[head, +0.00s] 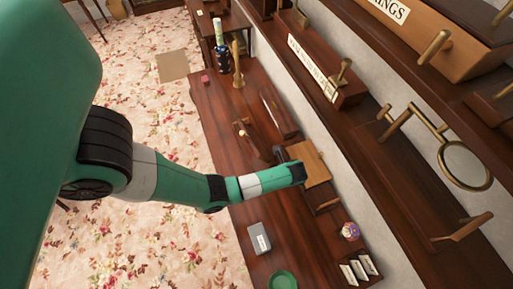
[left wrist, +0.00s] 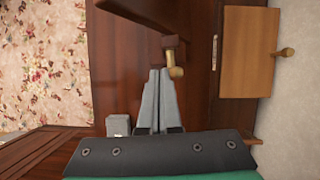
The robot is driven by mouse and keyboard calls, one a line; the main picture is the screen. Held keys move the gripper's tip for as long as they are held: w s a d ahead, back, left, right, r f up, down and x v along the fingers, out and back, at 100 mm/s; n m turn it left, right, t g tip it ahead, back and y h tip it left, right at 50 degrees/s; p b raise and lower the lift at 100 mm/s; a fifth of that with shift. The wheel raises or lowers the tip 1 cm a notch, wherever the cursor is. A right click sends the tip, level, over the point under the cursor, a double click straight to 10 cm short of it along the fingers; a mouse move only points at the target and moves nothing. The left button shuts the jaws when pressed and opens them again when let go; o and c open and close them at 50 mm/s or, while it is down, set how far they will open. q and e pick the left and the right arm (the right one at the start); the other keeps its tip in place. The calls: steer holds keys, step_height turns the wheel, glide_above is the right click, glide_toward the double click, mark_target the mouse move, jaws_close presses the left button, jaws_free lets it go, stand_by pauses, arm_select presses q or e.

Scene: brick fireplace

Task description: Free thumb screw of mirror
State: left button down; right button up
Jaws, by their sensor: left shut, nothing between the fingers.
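A round brass-framed mirror (head: 466,165) on a brass arm is at the right in the head view. My left gripper (left wrist: 161,72) is shut and empty in the left wrist view. A brass thumb screw (left wrist: 176,71) on a small brown wooden piece (left wrist: 170,43) is right at its fingertips, by the right finger. I cannot tell whether they touch, or whether this screw belongs to the round mirror. In the head view, my left arm reaches over the dark wooden table, and the gripper's tips are largely hidden. My right gripper is in neither view.
A light wooden panel (left wrist: 249,55) with a brass knob (left wrist: 285,52) is right of the gripper. A grey box (head: 259,238) and a green dish (head: 283,281) are on the dark table (head: 220,130). Bottles stand at the far end. Wooden shelves run along the wall.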

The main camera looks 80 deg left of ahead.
arm_select(q)
step_height(320, 180, up, 5)
steer(key=p, duration=0.4)
steer(key=shift+p, duration=0.4)
steer(key=shift+r, duration=0.15)
steer(key=p+v, duration=0.2)
steer(key=v, duration=0.9)
steer(key=shift+r, duration=0.2)
steer(key=shift+d, duration=0.15)
